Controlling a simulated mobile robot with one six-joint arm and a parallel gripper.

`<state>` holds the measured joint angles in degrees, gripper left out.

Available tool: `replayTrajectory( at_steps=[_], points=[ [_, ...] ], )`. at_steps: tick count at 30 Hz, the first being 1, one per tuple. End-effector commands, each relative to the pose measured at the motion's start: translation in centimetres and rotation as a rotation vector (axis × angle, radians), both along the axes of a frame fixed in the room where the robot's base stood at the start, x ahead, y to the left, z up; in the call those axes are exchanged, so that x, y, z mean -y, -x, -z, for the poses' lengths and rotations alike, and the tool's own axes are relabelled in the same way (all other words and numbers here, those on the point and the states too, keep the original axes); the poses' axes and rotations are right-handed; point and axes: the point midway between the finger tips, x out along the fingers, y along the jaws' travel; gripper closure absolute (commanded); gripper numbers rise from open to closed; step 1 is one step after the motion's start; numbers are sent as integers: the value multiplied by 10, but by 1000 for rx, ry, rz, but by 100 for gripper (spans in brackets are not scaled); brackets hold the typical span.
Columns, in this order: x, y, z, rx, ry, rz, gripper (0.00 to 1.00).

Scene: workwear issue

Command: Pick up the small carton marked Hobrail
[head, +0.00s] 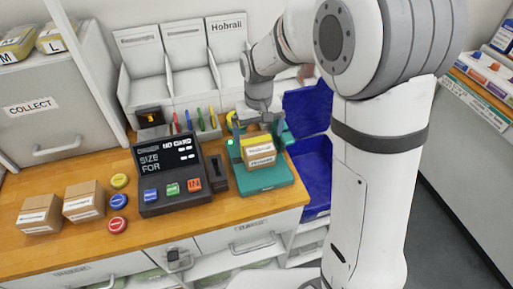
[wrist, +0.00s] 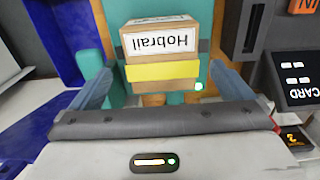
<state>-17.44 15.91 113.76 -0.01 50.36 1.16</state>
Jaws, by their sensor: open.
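The small carton (wrist: 163,28) is brown with a white label reading "Hobrail", upside down in the wrist view. In the head view the carton (head: 259,152) sits on a teal stand (head: 265,180) near the counter's right end. A yellow band (wrist: 162,71) shows along the carton's near side in the wrist view. My gripper (head: 257,127) is directly above and behind the carton in the head view. In the wrist view my gripper (wrist: 163,76) is open, with one finger on each side of the carton and gaps visible. Whether the fingers reach down beside it is unclear.
Two other cartons (head: 40,214) (head: 84,201) stand at the counter's left. A dark terminal (head: 170,173) with coloured buttons stands left of the stand. Blue bins (head: 312,175) are to the right. White compartments (head: 227,50), one labelled "Hobrail", stand behind.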

Motion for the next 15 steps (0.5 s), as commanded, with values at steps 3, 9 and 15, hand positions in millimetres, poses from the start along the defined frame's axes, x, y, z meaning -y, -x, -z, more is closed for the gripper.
replayTrajectory(
  at_steps=[3, 9, 15],
  points=[
    [0, 1, 13, -4, 1, 0, 0],
    [-2, 0, 43, -4, 1, 2, 0],
    [-2, -1, 56, 0, 0, 2, 0]
  ],
)
